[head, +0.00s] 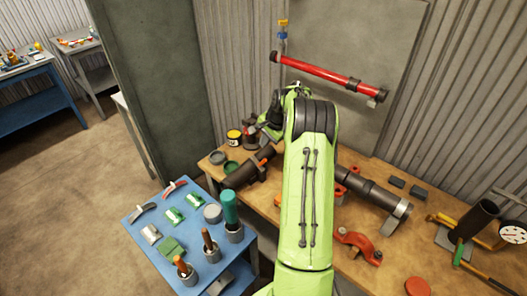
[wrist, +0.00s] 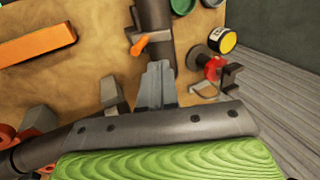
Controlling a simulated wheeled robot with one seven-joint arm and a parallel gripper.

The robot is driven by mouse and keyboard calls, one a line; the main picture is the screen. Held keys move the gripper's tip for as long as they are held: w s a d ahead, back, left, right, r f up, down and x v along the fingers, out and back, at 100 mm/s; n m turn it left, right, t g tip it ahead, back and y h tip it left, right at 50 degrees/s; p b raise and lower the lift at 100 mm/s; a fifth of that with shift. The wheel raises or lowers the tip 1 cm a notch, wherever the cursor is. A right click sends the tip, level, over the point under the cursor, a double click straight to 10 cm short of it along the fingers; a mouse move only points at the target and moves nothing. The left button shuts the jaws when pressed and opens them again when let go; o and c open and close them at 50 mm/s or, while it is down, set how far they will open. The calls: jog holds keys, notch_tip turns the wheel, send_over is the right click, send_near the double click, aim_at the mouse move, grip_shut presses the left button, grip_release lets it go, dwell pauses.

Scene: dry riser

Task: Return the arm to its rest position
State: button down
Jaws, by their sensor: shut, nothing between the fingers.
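My green arm (head: 307,190) reaches forward from the bottom of the head view, over the wooden workbench (head: 345,270). Its far end is near the back of the bench, and the arm's own body hides most of the hand there. In the wrist view, my gripper (wrist: 156,86) shows as grey fingers close together, with nothing held between them. The fingers point at the bench top, near a dark pipe (wrist: 153,20) with an orange handle (wrist: 151,41). I cannot tell how high they are above it.
A red pipe (head: 322,73) is on the back panel beyond my arm. A blue table (head: 140,235) with tools and cups stands to the left. Dark pipes (head: 370,188), an orange-red clamp (head: 357,243) and a gauge (head: 512,234) are on the bench. Open floor lies far left.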

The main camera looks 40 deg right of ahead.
jog(key=a+r+n, duration=0.5)
jog(key=a+r, duration=0.8)
jog(key=s+a+r+n+h+b, duration=0.1)
jog(key=s+a+r+n, duration=0.15)
jog(key=a, duration=0.35)
jog(key=s+a+r+n, duration=0.1)
jog(key=s+a+r, duration=0.1)
jog(key=s+a, duration=0.25)
jog(key=s+a+f+n, duration=0.1)
jog(key=s+a+n, duration=0.3)
jog(key=s, duration=0.5)
jog(key=s+a+f+n+t+b, duration=0.1)
jog(key=s+a+f+n, duration=0.1)
jog(key=s+a+n, duration=0.2)
jog(key=s+a, duration=0.3)
jog(key=s, duration=0.3)
jog(key=shift+s+y, duration=0.25)
jog(key=shift+y, duration=0.05)
